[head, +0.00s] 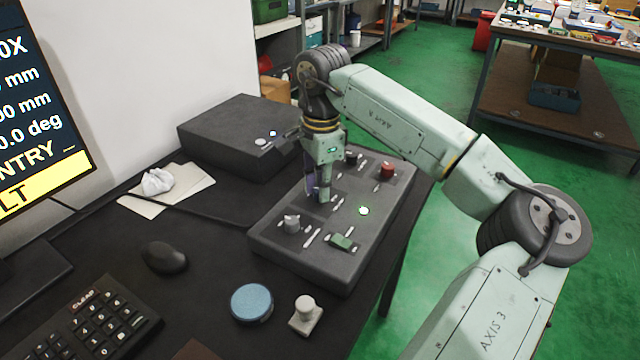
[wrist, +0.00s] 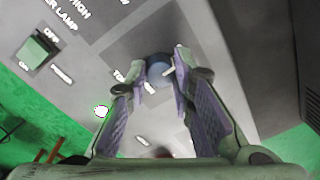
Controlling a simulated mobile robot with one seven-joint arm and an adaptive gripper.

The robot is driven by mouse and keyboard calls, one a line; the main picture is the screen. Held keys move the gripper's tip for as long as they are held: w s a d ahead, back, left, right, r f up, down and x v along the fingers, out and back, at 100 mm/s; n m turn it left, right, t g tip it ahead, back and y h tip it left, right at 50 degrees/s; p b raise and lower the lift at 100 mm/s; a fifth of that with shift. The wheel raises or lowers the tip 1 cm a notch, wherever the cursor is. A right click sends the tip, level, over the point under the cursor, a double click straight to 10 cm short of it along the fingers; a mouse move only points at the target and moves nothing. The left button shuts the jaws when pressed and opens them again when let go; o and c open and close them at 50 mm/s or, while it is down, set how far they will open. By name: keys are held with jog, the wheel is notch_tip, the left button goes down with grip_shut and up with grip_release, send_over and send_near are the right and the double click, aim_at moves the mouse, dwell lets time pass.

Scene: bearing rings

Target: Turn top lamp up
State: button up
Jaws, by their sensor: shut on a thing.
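The dark control box (head: 330,262) lies on the black desk. My gripper (head: 322,198) points down at the middle of its panel. In the wrist view, my gripper (wrist: 163,72) has its fingertips around a round blue-grey knob (wrist: 159,68) with a pale mark on it. A partly covered label beside this knob starts with "TO". In the head view the fingers hide the knob. A lit lamp (head: 364,210) glows white-green on the panel, right of my gripper; it also shows in the wrist view (wrist: 101,111).
On the panel are a grey knob (head: 291,223), a green switch (head: 341,242), a red knob (head: 386,170) and a dark knob (head: 351,158). A dark box (head: 235,135) stands behind. A blue disc (head: 251,302) and a mouse (head: 165,257) lie in front.

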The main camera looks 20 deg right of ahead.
grip_shut()
jog(key=shift+m, duration=0.3)
jog(key=m+b, duration=0.1)
jog(key=m, duration=0.3)
jog(key=shift+m+b, duration=0.3)
jog(key=shift+b, duration=0.1)
jog(key=m+b, duration=0.1)
jog(key=m, duration=0.4)
jog(key=m+b, duration=0.1)
jog(key=m, duration=0.4)
jog(key=shift+m, duration=0.4)
jog(key=m, duration=0.4)
jog(key=shift+m, duration=0.4)
jog(key=o, duration=0.9)
grip_release()
